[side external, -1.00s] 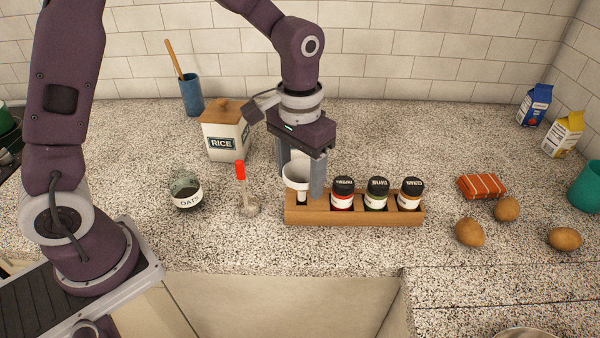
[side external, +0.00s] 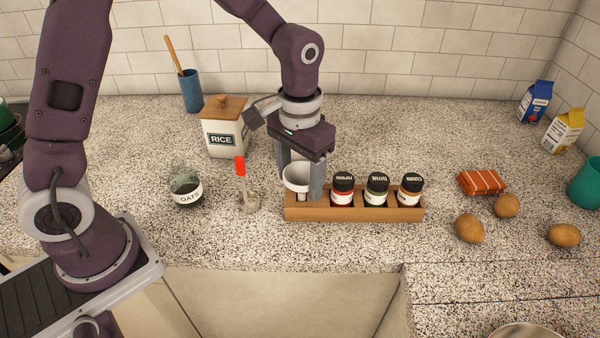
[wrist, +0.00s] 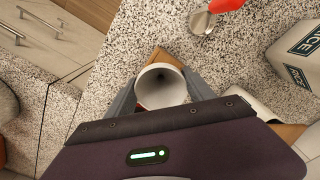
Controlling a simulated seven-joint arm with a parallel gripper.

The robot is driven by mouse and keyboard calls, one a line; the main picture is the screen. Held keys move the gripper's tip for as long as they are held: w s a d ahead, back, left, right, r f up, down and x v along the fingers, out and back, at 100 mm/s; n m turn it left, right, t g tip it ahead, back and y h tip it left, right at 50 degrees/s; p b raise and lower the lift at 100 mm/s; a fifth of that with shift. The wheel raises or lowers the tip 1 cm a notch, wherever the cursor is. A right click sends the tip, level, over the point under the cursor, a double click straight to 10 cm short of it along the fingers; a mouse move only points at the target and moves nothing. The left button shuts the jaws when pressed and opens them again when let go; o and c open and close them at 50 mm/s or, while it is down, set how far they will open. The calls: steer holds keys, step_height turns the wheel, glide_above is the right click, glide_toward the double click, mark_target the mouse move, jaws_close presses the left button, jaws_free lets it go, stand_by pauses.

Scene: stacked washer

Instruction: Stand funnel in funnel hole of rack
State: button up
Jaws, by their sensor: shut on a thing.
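The white funnel (side external: 297,178) is upright at the left end of the wooden rack (side external: 350,214), its wide mouth up. Its narrow stem shows just below the bowl, in front of or inside the rack's left part; I cannot tell how deep it sits. My gripper (side external: 302,182) is shut on the funnel, one finger on each side. In the wrist view the funnel (wrist: 160,86) shows as a round white opening between the fingers (wrist: 158,95), with the rack (wrist: 166,58) edge beyond it. The funnel hole itself is hidden.
Several spice jars (side external: 376,190) stand in the rack right of the funnel. The rice canister (side external: 224,130) is behind. Potatoes (side external: 469,228) lie at the right. Counter in front of the rack is clear.

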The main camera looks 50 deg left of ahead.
steer(key=shift+f, duration=0.95)
steer(key=o, duration=1.3)
steer(key=shift+r, duration=3.5)
steer(key=s+a+r+t, duration=0.2)
steer(key=s+r, duration=0.1)
steer(key=s, duration=0.3)
steer(key=s+a+r+t, duration=0.1)
steer(key=s+r, duration=0.2)
steer(key=s, duration=0.4)
steer(key=s+a+r+t, duration=0.2)
steer(key=s+r, duration=0.2)
steer(key=s, duration=0.2)
steer(key=shift+s+a+t, duration=0.3)
steer(key=shift+a, duration=0.05)
